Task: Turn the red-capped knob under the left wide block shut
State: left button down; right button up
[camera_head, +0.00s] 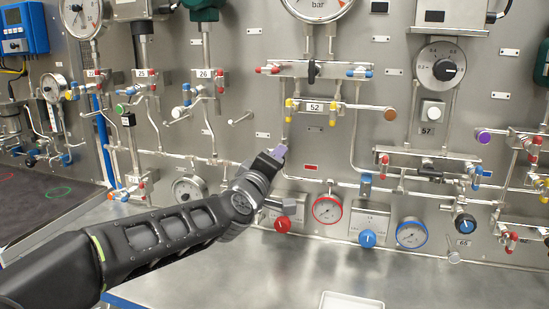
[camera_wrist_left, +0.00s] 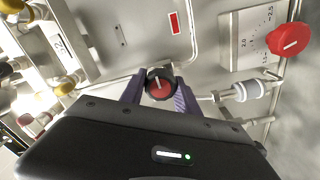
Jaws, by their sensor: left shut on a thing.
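The red-capped knob (camera_wrist_left: 158,84) shows in the left wrist view as a black knob with a red top and a pale pointer line. My left gripper (camera_wrist_left: 158,92) has its purple fingers on both sides of the knob, shut on it. In the head view the left gripper (camera_head: 277,154) is at the panel, below and left of the wide block labelled 52 (camera_head: 345,107), and hides the knob. That block, with yellow handles, also shows at the left of the wrist view (camera_wrist_left: 75,45). My right gripper is not in view.
A larger red knob (camera_head: 283,225) is below my gripper, beside a red-ringed gauge (camera_head: 327,209); it also shows in the wrist view (camera_wrist_left: 288,40). A red label (camera_head: 311,167) and pipes surround the grip. The grey counter (camera_head: 240,270) below is mostly clear, with a white tray (camera_head: 350,301).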

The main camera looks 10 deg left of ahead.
pick_arm(q)
jog(key=shift+f+m, duration=0.1)
jog(key=shift+m, duration=0.2)
jog(key=c, duration=0.9)
grip_release()
jog(key=shift+s, duration=0.1)
jog(key=s+b, duration=0.1)
jog(key=s, duration=0.6)
jog(key=shift+s+a, duration=0.2)
jog(key=shift+s, duration=0.1)
